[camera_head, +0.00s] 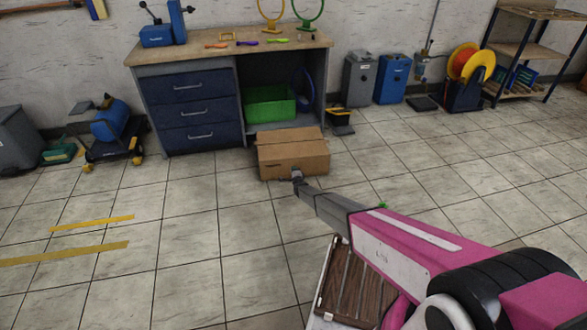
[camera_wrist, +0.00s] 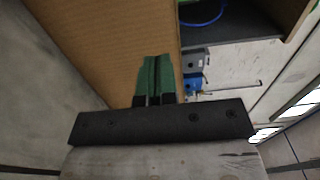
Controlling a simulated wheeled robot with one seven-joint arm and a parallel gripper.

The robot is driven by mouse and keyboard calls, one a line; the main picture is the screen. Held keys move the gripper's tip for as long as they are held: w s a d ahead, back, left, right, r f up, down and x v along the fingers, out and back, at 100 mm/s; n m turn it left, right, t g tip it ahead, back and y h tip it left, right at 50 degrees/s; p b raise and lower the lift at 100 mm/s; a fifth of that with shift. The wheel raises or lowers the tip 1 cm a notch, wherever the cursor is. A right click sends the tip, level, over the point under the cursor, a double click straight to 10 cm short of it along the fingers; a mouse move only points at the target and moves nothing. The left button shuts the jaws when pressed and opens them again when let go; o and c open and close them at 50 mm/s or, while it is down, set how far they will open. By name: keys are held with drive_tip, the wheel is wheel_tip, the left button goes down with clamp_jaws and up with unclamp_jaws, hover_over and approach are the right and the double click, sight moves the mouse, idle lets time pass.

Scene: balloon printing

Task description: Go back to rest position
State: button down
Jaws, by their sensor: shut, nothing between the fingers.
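My gripper (camera_head: 297,175) is at the end of my outstretched arm, low in front of the cardboard box in the head view. In the wrist view my gripper (camera_wrist: 155,72) shows its two green fingers pressed together with nothing between them. The closed brown cardboard box (camera_head: 292,153) stands on the floor before the workbench. Its brown side also fills the upper left of the wrist view (camera_wrist: 100,40). I cannot tell whether the fingers touch the box.
A workbench (camera_head: 187,110) with drawers stands behind the box, with a green bin (camera_head: 270,104) on its lower shelf. Grey (camera_head: 360,78) and blue (camera_head: 393,79) bins stand to the right. A wheeled blue compressor (camera_head: 110,125) is at the left. Open tiled floor lies at left and right.

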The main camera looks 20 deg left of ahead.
drive_tip(key=v, duration=0.9)
drive_tip(key=s+d+r+n+g+h, duration=0.3)
drive_tip(key=d+r, duration=0.8)
drive_tip(key=d, duration=0.4)
drive_tip(key=s+d+r+n+g+h, duration=0.2)
drive_tip(key=d+r+n+g+h, duration=0.1)
drive_tip(key=d+r, duration=1)
drive_tip(key=s+d+r+n+g+h, duration=0.1)
drive_tip(key=s+d+r+n+g, duration=0.1)
drive_tip(key=s+d+r, duration=0.4)
drive_tip(key=s+d+r+n+g+h, duration=0.1)
drive_tip(key=s+d+r+g, duration=0.3)
drive_tip(key=s+d, duration=0.8)
drive_tip(key=s+d+r+n+g+h, duration=0.1)
drive_tip(key=s+d+r+n+g, duration=0.1)
drive_tip(key=s+d+r, duration=0.6)
drive_tip(key=s+d+g, duration=0.1)
drive_tip(key=s, duration=0.4)
drive_tip(key=shift+r+n, duration=0.25)
drive_tip(key=shift+n, duration=0.15)
drive_tip(key=shift+w, duration=0.1)
